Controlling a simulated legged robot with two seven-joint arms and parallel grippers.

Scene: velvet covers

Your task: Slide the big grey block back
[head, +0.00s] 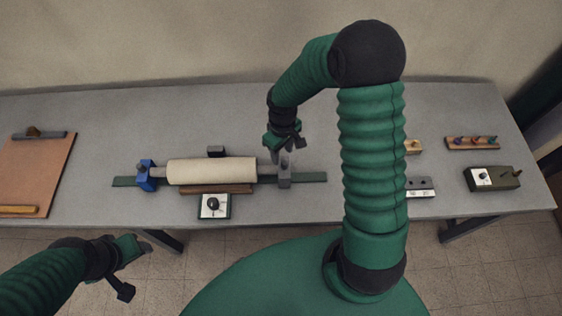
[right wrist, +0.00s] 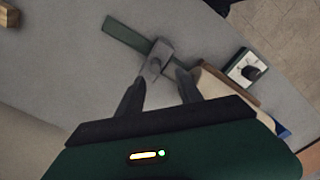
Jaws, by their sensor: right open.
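The big grey block (head: 285,172) stands on the dark green rail (head: 310,177), at the right end of the cream roller (head: 212,171). My right gripper (head: 282,157) is over the block from behind, open. In the right wrist view the grey block (right wrist: 158,58) lies just ahead of and between the two spread fingertips (right wrist: 160,77); I cannot tell whether they touch it. The rail (right wrist: 122,33) runs on past the block. A blue block (head: 146,176) stands at the roller's left end. My left gripper (head: 138,248) is low at left, off the table; its jaw gap is unclear.
A white box with a black knob (head: 214,206) and a brown strip (head: 216,189) lie in front of the roller. A small dark block (head: 216,151) is behind it. The rail right of the grey block is clear. An orange board (head: 35,175) lies far left.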

